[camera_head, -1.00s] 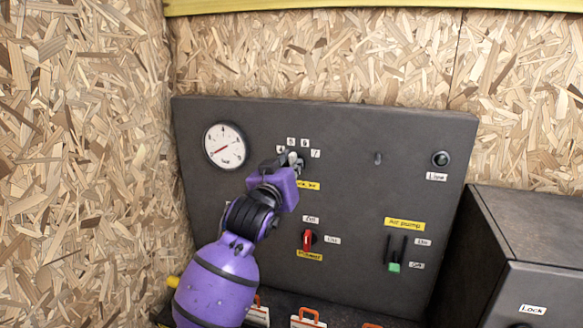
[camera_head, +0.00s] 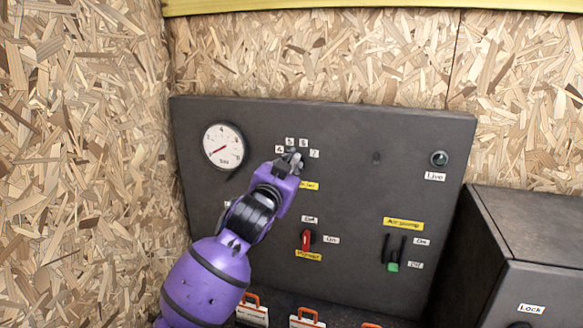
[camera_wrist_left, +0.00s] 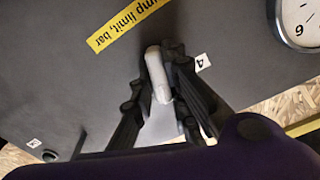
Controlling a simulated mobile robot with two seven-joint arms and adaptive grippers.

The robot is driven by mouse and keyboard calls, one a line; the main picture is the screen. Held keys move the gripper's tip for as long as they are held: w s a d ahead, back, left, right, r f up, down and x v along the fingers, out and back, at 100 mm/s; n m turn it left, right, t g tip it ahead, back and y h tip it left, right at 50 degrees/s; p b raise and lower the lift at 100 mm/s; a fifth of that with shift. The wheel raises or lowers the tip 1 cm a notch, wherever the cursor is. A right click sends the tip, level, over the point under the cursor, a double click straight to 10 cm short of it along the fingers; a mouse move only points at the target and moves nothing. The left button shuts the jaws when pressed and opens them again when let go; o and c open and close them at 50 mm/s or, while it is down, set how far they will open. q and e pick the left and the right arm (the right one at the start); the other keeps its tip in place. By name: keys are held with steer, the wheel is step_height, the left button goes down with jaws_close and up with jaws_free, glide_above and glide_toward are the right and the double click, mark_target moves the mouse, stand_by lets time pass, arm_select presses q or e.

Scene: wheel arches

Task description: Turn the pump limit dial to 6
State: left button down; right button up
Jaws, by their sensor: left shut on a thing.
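The pump limit dial (camera_wrist_left: 157,75) is a pale grey knob on the dark panel, seen close in the left wrist view. My left gripper (camera_wrist_left: 158,92) is shut on it, with one dark finger on each side. In the head view my left gripper (camera_head: 291,160) covers most of the dial, so its pointing direction is hard to read. Number labels 4, 5, 6 and 7 (camera_head: 314,154) arc above it. The yellow "pump limit, bar" label (camera_wrist_left: 125,22) shows beside the dial in the wrist view. My right gripper is not in view.
A round gauge (camera_head: 223,146) sits to the left on the panel (camera_head: 345,200). Below are a red switch (camera_head: 306,240) and a green-tipped air pump lever (camera_head: 393,266). A dark box (camera_head: 530,235) stands at the right. Orange-handled items (camera_head: 304,315) lie along the bottom.

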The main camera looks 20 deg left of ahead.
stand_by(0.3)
arm_select(q)
steer(key=c, duration=1.7)
jaws_free()
steer(key=s, duration=1.2)
steer(key=shift+a, duration=0.2)
